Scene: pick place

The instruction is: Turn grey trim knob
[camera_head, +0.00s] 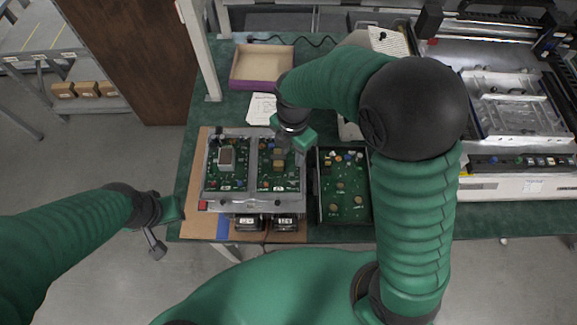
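A grey metal fixture (249,200) holds two green circuit boards side by side, the left board (212,180) and the right board (266,184). Small knobs and parts sit on both boards. They are too small to tell which is the grey trim knob. My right gripper (290,143) points down over the upper part of the right board, and its wrist hides what lies beneath. I cannot tell whether its fingers touch anything or how far apart they are. My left gripper (164,228) hangs empty off the table's left front edge, its fingers spread.
A dark tray (319,213) with a third board and loose parts stands right of the fixture. A purple-edged box (262,66) and a white paper (261,107) lie behind. Large machinery (515,100) fills the right. Green table (340,234) shows in front of the tray.

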